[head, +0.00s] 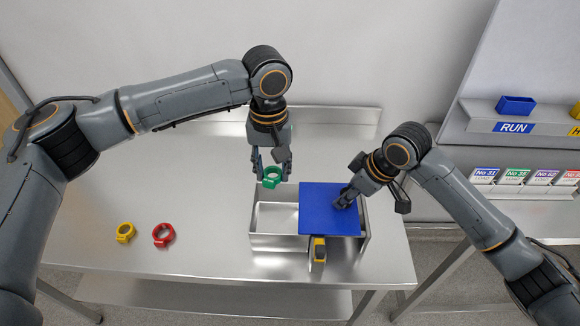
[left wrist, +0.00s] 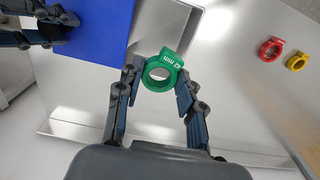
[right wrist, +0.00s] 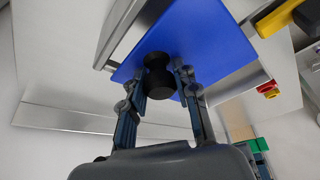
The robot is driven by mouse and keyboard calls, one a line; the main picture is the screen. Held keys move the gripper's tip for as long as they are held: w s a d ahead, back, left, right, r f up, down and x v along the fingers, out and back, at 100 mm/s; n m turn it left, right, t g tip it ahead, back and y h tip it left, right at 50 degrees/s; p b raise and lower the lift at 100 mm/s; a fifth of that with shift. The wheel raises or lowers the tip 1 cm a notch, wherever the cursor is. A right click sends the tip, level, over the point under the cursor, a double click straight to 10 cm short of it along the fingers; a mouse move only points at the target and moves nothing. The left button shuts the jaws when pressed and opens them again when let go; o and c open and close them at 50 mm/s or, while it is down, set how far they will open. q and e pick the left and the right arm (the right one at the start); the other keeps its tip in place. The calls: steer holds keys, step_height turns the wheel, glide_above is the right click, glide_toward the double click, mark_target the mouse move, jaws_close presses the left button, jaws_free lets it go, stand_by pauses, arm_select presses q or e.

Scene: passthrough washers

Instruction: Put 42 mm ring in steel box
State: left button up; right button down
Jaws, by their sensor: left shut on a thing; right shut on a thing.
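The green ring (head: 272,183), marked 42 mm in the left wrist view (left wrist: 171,61), is held between the fingers of my left gripper (head: 272,170). My left gripper is shut on it, above the back left part of the steel box (head: 272,241). A blue lid (head: 322,220) covers the right part of the box, and the left part is open. My right gripper (head: 344,199) is shut on the black knob (right wrist: 158,75) of the lid. The knob is mostly hidden by the fingers in the head view.
A yellow ring (head: 125,232) and a red ring (head: 163,235) lie on the steel table (head: 200,195) to the left. A yellow and black object (head: 318,250) is at the front of the box. A shelf with a blue bin (head: 515,105) stands at right.

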steer(key=shift+d+f, duration=0.1)
arm_select(q)
steer(key=shift+d+f, duration=0.2)
steer(key=shift+f, duration=5.65)
steer(key=o, duration=0.9)
steer(key=shift+o, duration=0.2)
steer(key=o, duration=0.5)
steer(key=shift+c, duration=0.2)
